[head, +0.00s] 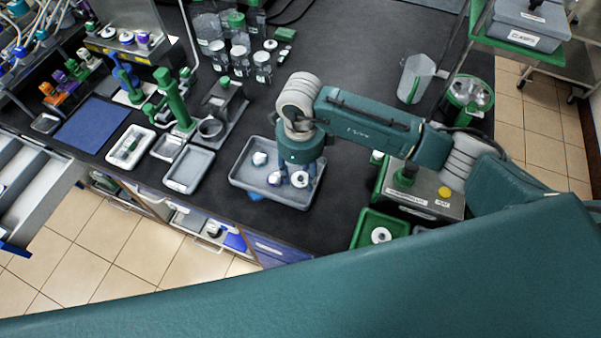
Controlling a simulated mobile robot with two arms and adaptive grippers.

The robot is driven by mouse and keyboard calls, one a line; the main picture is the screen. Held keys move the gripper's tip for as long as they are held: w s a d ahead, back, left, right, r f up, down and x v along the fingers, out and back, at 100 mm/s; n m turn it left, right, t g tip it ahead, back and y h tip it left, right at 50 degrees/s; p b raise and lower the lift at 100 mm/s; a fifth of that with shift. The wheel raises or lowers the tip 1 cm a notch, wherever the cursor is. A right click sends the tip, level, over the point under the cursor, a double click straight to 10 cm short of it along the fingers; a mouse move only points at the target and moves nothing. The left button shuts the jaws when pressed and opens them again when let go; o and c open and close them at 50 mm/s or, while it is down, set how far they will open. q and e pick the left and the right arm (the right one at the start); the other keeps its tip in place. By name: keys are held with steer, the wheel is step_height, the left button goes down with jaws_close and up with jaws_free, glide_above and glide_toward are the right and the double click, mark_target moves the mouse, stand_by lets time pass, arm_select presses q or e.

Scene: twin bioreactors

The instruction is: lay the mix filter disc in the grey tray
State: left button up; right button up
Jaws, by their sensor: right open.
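The large grey tray (246,177) sits on the dark bench near its front edge. My right gripper (301,178) points down over the tray's right part. Its jaws are open, with the white disc between or just by the fingertips; contact is too small to tell. I cannot tell which piece is the mix filter disc. My left gripper is not in view.
A green tray (354,241) with a white disc (380,235) stands to the right, by a grey-topped device (432,190). A smaller grey tray (189,171) and a green stand (176,103) are left. Jars (240,62) stand behind. The bench centre is clear.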

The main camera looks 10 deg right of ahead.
mark_target(300, 177)
step_height(300, 177, up, 12)
steer(key=b, duration=0.3)
steer(key=shift+f+b, duration=0.2)
steer(key=shift+b, duration=0.1)
